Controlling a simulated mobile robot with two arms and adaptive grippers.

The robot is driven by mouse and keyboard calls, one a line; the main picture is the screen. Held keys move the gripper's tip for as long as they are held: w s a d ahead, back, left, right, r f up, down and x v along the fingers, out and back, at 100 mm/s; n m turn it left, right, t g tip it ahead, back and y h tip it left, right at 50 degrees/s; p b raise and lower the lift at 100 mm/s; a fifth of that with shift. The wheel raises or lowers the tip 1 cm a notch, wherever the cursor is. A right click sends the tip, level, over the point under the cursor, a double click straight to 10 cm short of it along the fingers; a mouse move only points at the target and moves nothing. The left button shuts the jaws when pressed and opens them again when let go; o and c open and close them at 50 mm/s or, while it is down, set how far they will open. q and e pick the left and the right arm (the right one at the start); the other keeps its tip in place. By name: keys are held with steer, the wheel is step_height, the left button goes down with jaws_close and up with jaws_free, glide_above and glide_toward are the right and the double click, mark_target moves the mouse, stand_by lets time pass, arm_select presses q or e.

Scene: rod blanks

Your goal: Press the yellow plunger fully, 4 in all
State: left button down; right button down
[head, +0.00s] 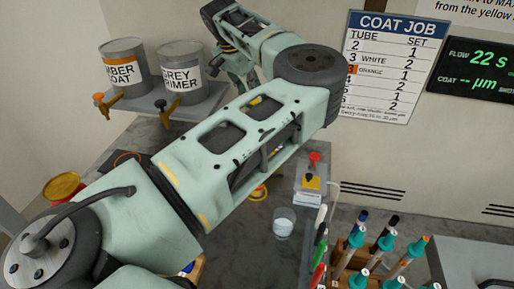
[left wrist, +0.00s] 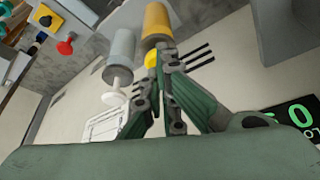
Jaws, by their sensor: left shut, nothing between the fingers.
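In the left wrist view, a yellow cylinder (left wrist: 157,20) has a yellow plunger end (left wrist: 152,59) right beside my left gripper's fingertips; I cannot tell whether they touch. My left gripper (left wrist: 165,52) is shut with nothing in it. A grey cylinder (left wrist: 121,46) with a white disc-ended plunger (left wrist: 117,84) is beside the yellow one. In the head view my left arm crosses the middle and hides most of the area behind it. My left gripper (head: 238,68) shows there only partly, near the shelf. My right gripper is not in view.
Labelled amber coat (head: 122,70) and grey primer (head: 182,75) tins stand on a shelf. A box with a yellow panel and red knob (head: 314,157), a clear cup (head: 284,222) and teal-capped tubes (head: 388,243) are right of my arm. The display (head: 478,68) reads flow 22 s.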

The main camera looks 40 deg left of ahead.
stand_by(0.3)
arm_select(q)
steer(key=shift+r+p, duration=1)
steer(key=shift+r, duration=0.55)
steer(key=shift+f, duration=0.15)
steer(key=shift+f+b, duration=1.3)
steer(key=shift+f, duration=0.25)
steer(key=shift+r, duration=0.1)
steer(key=shift+r+p, duration=1)
steer(key=shift+r, duration=0.65)
